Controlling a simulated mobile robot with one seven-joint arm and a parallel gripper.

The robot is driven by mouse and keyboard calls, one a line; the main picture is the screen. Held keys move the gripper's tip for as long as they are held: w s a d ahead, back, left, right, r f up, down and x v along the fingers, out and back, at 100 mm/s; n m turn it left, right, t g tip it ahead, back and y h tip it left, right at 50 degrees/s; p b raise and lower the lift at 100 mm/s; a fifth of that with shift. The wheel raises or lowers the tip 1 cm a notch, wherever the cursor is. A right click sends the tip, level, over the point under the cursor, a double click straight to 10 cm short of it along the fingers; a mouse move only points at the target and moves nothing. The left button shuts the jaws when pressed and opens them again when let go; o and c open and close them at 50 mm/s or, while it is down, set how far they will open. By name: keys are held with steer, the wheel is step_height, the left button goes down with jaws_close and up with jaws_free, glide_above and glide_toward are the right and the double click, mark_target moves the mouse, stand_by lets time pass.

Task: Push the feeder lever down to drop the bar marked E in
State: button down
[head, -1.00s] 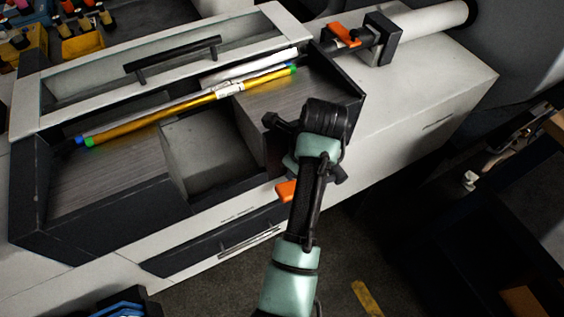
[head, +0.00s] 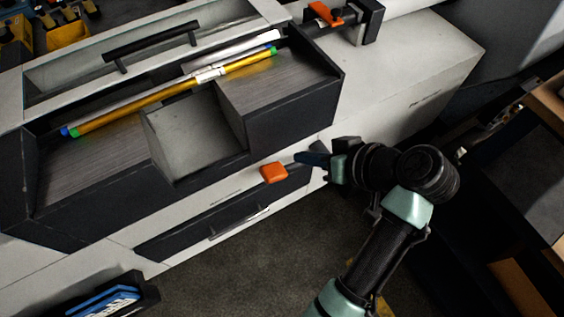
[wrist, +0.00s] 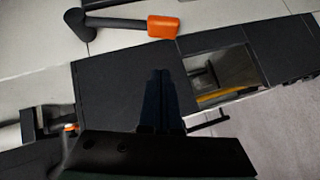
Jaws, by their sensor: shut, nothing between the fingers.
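The feeder lever's orange knob (head: 273,173) sticks out at the front of the dark feeder (head: 290,110), below its right block. In the wrist view the orange knob (wrist: 162,27) is at the top, on a black arm. A gold bar (head: 150,98) with green ends lies across the feeder top in front of a silver bar (head: 92,119) with a blue end. Their white labels are too small to read, so I cannot tell which is marked E. My gripper (head: 305,158) is shut and empty, just right of the knob. Its fingers (wrist: 160,75) appear apart from it.
An open pocket (head: 195,135) is in the feeder's middle. A drawer with a handle (head: 240,222) is below. An orange clamp (head: 325,14) is at the back right. A blue-and-black bin (head: 105,302) is at lower left. The floor in front is clear.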

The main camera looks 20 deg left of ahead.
mark_target(272, 167)
steer(key=a+f, duration=0.1)
steer(key=f, duration=0.1)
steer(key=a+f+p, duration=0.1)
steer(key=a+f, duration=0.1)
steer(key=a+f+p, duration=0.1)
steer(key=a+f, duration=0.1)
steer(key=shift+f, duration=0.4)
steer(key=shift+f+p, duration=0.25)
steer(key=shift+p, duration=0.05)
steer(key=shift+s+d, duration=0.15)
steer(key=shift+s, duration=0.15)
steer(key=shift+w+f, duration=0.1)
steer(key=shift+f, duration=0.1)
